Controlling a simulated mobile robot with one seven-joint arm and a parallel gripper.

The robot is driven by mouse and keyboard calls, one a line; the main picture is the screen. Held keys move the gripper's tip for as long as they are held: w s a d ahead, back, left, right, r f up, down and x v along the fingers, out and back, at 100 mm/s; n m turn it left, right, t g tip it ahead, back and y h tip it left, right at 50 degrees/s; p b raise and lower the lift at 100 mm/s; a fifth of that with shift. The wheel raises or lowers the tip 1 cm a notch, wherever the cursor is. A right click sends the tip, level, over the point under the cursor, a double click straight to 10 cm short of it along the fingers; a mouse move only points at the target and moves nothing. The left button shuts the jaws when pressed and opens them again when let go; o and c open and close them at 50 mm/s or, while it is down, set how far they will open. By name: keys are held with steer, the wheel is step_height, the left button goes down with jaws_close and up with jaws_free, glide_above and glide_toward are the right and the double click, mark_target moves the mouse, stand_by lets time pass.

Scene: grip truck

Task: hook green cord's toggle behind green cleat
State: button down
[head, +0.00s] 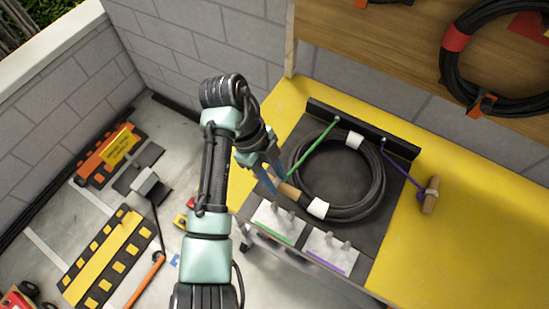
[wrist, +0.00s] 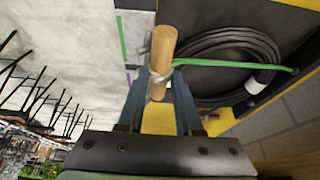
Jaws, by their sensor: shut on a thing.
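My gripper (head: 272,178) is shut on the green cord's wooden toggle (head: 289,190), at the left edge of the black cable coil (head: 377,190). The wrist view shows the toggle (wrist: 163,48) upright between the blue fingers (wrist: 162,88), with a pale binding around it. The green cord (head: 312,149) runs taut from the black bar across the coil to the toggle. The green cleat (head: 272,222), a pale plate with grey pegs and a green stripe, lies just below the toggle in the head view. In the wrist view its green stripe (wrist: 122,38) shows left of the toggle.
The purple-striped cleat (head: 325,250) sits right of the green one. The purple cord's loose toggle (head: 431,195) lies on the yellow deck (head: 440,245) at right. A black bar (head: 362,127) edges the panel's back. A wooden board (head: 400,50) with hanging cables stands behind.

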steer(key=s+p, duration=0.4)
steer(key=s, duration=0.2)
steer(key=shift+s, duration=0.2)
steer(key=shift+f+b, duration=2.2)
steer(key=shift+f, duration=1.05)
steer(key=shift+f, duration=0.1)
